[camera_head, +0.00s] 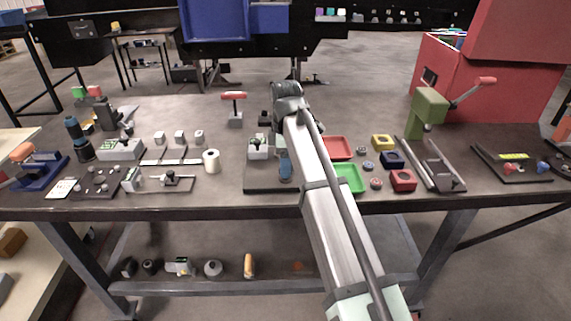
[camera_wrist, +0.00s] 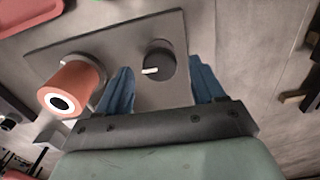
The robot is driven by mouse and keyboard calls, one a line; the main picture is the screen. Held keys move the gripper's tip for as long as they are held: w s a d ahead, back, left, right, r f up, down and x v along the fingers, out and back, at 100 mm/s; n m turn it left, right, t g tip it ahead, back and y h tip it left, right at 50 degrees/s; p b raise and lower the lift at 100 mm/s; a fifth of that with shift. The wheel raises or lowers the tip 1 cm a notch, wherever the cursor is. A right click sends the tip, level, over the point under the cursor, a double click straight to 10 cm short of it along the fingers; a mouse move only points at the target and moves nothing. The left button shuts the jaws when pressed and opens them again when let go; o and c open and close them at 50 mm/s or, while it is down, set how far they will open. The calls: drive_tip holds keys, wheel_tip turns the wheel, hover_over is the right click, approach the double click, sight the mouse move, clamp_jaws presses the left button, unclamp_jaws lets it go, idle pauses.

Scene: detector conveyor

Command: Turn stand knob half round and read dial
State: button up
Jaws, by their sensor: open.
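In the wrist view, a dark round knob (camera_wrist: 158,60) with a white pointer mark sits on a grey plate (camera_wrist: 90,32). The pointer is toward the left of the knob. My gripper (camera_wrist: 160,68) is open, with its blue fingers on either side of the knob and an apparent gap at both sides. I cannot tell the fingertips' height over the plate. In the head view, my gripper (camera_head: 286,168) is over the dark stand base (camera_head: 262,190), and my arm hides the knob.
A red tray (camera_head: 339,148) and a green tray (camera_head: 350,178) lie to the right. A white roll (camera_head: 211,161) stands left of the base, with bare bench between.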

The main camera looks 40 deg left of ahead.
wheel_tip(320, 180, up, 13)
drive_tip(key=shift+f, duration=0.15)
idle(0.7)
drive_tip(key=w+d+f+m+t+h, duration=0.1)
drive_tip(key=w+d+f+m, duration=0.15)
drive_tip(key=d+f, duration=0.9)
drive_tip(key=w+d+f+m+t+h, duration=0.1)
drive_tip(key=w+d+f+m, duration=0.15)
drive_tip(key=d+f, duration=0.9)
drive_tip(key=w+d+f+m+t+h, duration=0.15)
drive_tip(key=d+f+m, duration=0.35)
drive_tip(key=d, duration=1.2)
drive_tip(key=s+d+f+m+g, duration=0.25)
drive_tip(key=d+f, duration=0.35)
drive_tip(key=f, duration=0.5)
drive_tip(key=s+d+f+m+g, duration=0.25)
drive_tip(key=d+f, duration=0.45)
drive_tip(key=f, duration=0.4)
drive_tip(key=s+d+f+m+g+y, duration=0.1)
drive_tip(key=s+d+f+m, duration=0.4)
drive_tip(key=s+f, duration=0.5)
drive_tip(key=s+d+f+m+g+y, duration=0.2)
drive_tip(key=s+d+f+m+g, duration=0.2)
drive_tip(key=s+f, duration=0.6)
drive_tip(key=s+d+m, duration=0.2)
drive_tip(key=s+d, duration=0.1)
drive_tip(key=s, duration=0.2)
drive_tip(key=shift+d+f, duration=0.15)
drive_tip(key=shift+d, duration=0.1)
